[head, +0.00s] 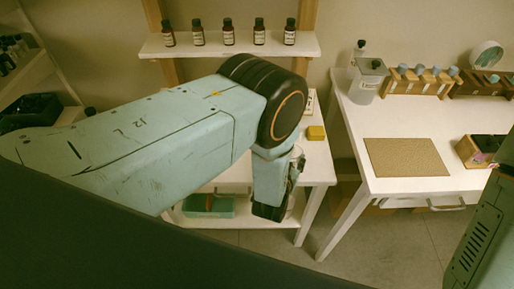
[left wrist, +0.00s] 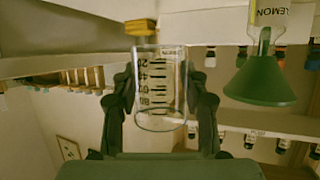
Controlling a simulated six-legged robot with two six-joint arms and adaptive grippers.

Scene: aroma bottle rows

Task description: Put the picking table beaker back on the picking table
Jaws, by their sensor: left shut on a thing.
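A clear glass beaker (left wrist: 160,75) with dark graduation marks stands between the fingers of my left gripper (left wrist: 163,95) in the left wrist view. The fingers are shut on its sides, and it looks empty. In the head view my left gripper (head: 294,174) is beside the small white table (head: 318,165) behind my arm. My arm hides much of that table, and the beaker is hard to make out there. A second white table (head: 415,185) stands at the right. My right arm shows at the right edge, but its gripper is out of view.
A yellow block (head: 316,132) lies on the small table. A green funnel (left wrist: 262,75) and a lemon-labelled bottle (left wrist: 268,14) are near the beaker in the wrist view. A shelf (head: 225,46) holds several brown bottles. The right table has a cork mat (head: 406,158) and wooden racks.

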